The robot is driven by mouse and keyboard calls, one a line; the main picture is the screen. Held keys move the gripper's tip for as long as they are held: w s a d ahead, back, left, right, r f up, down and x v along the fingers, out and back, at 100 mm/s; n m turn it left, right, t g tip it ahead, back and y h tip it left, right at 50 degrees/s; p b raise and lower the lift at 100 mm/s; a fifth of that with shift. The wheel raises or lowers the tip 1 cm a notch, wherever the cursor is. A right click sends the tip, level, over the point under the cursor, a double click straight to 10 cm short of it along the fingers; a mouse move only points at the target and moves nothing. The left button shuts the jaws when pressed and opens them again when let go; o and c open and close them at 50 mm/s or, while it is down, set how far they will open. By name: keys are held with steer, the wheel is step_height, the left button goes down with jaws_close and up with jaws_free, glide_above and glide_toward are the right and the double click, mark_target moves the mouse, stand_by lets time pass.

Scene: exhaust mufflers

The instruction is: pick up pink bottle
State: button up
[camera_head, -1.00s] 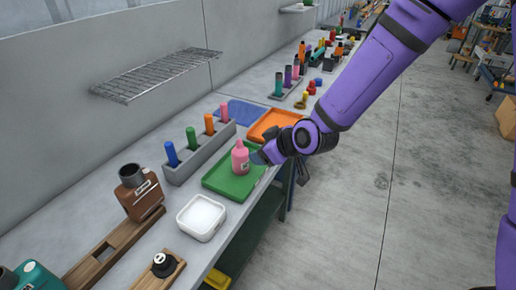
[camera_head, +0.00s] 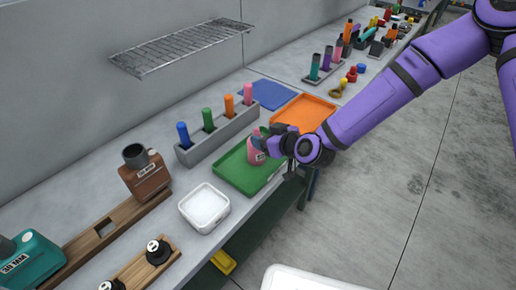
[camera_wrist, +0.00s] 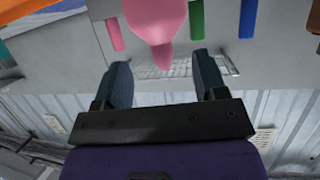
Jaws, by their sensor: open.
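The pink bottle (camera_head: 256,152) stands upright on the green tray (camera_head: 238,176) on the bench. My gripper (camera_head: 262,143) is at the bottle from the right, and its fingers partly hide the bottle in the head view. In the wrist view the bottle (camera_wrist: 157,18) is at the top centre, with its tapered nozzle pointing down the picture. The two fingers of my gripper (camera_wrist: 163,85) are wide apart there, and the nozzle tip reaches toward the gap between them. I cannot tell whether a finger touches the bottle.
A grey holder (camera_head: 222,135) with several coloured cylinders stands behind the green tray. An orange tray (camera_head: 306,112) lies beyond, and a white container (camera_head: 204,208) stands in front. A wire shelf (camera_head: 182,44) is on the wall. The floor to the right is clear.

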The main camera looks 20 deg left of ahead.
mark_target(259, 134)
steer(key=shift+x, duration=3.05)
steer(key=shift+s+a+r, duration=0.1)
steer(key=shift+r, duration=0.05)
steer(key=c, duration=1)
